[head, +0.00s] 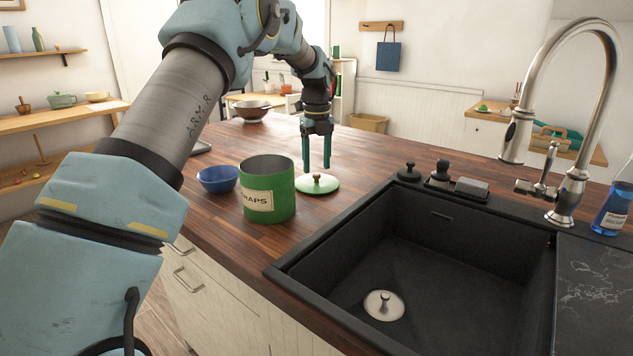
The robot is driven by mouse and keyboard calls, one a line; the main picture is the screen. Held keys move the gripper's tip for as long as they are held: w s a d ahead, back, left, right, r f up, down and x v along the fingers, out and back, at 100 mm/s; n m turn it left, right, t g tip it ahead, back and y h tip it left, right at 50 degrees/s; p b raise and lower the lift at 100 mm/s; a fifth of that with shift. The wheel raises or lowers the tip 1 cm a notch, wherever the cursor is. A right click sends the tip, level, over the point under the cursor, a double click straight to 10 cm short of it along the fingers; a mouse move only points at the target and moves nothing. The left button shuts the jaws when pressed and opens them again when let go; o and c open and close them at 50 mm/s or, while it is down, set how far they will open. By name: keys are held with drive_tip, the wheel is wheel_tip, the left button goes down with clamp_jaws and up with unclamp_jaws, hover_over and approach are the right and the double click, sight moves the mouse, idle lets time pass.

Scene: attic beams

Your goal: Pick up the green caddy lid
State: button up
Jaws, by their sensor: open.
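The green caddy lid (329,185) lies flat on the wooden worktop, a light green disc with a brass-coloured knob on top. The open green caddy (282,201), with a cream label ending in "RAPS", stands just in front and to the left of the lid. My gripper (316,168) points down just above the lid, by its knob, with its two teal fingers apart. I cannot tell whether the fingertips are level with the knob or behind it.
A blue bowl (217,179) sits left of the caddy. The black sink (450,262) with a tall chrome tap (590,100) lies to the right. A dark bowl (251,111) stands farther back. The worktop around the lid's right side is clear up to the sink rim.

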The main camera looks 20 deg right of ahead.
sight(317, 180)
drive_tip(key=shift+f, duration=1.25)
clamp_jaws()
